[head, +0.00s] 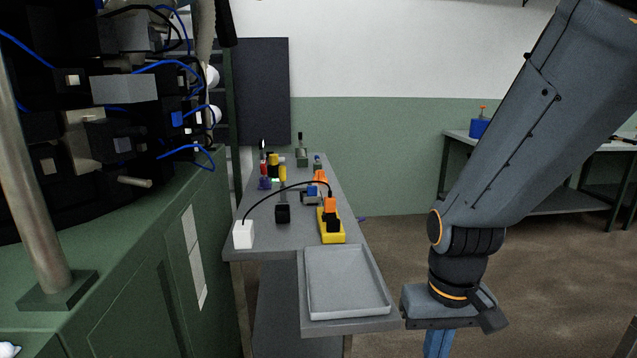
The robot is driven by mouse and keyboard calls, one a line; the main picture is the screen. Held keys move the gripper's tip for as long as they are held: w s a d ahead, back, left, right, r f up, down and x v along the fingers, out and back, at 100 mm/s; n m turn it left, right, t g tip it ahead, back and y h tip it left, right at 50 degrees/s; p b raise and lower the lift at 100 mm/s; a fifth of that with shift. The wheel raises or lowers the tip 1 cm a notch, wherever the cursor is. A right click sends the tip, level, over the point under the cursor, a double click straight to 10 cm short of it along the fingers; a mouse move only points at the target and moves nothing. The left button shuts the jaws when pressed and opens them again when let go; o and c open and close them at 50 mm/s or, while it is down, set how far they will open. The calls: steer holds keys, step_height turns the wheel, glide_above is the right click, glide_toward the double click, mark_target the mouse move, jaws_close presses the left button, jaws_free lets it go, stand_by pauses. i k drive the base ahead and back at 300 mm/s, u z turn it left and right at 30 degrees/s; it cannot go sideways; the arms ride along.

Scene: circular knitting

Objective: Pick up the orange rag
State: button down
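A small orange patch (320,176) shows on the grey bench, toward its far right side behind other items. It may be the orange rag, but it is too small and partly covered to be sure. My gripper (438,343) hangs at the lower right, pointing down beside the bench's near right corner, well apart from the orange patch. A blue part shows under its body and is cut off by the picture's bottom edge. I cannot tell whether this is a finger or something held.
The grey bench (275,235) carries an empty grey tray (347,312), a yellow block (336,236) with plugs, a white box (243,234) with a black cable, and several small tools. A green machine (110,300) stands left. Open floor (400,240) lies right of the bench.

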mark_target(320, 175)
steer(key=k, duration=1.05)
steer(key=z, duration=0.7)
steer(key=i, duration=1.45)
steer(key=u, duration=0.95)
steer(key=i, duration=0.35)
steer(key=u, duration=0.4)
